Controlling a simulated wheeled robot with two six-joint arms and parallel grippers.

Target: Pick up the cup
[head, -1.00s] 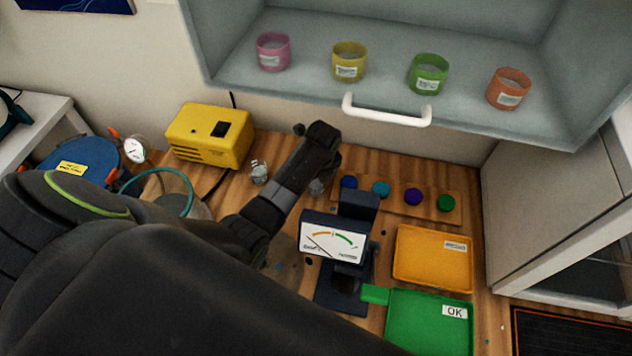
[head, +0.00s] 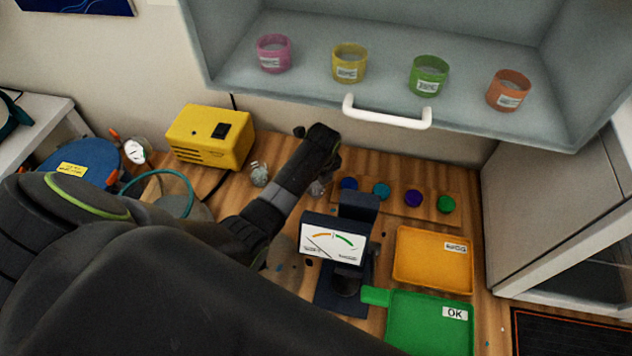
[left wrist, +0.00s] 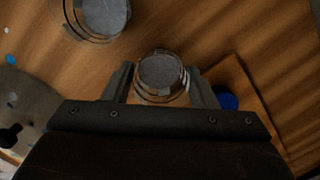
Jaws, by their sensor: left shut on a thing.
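My left gripper (left wrist: 161,88) is shut on a small clear cup (left wrist: 161,72) with a grey inside, held between its two fingers in the left wrist view. In the head view the gripper (head: 318,165) is over the back of the wooden bench, and the cup (head: 317,187) shows only partly beside it. I cannot tell whether the cup touches the bench. A second clear cup (head: 259,174) stands to the left, and it also shows at the top of the left wrist view (left wrist: 101,16). My right gripper is not in view.
A dark gauge stand (head: 333,241) is right of my arm. A wooden strip (head: 430,205) holds several coloured pots. An orange tray (head: 432,259) and a green OK tray (head: 428,325) lie at the right. A yellow box (head: 211,137) stands back left. A shelf with a white handle (head: 386,112) hangs above.

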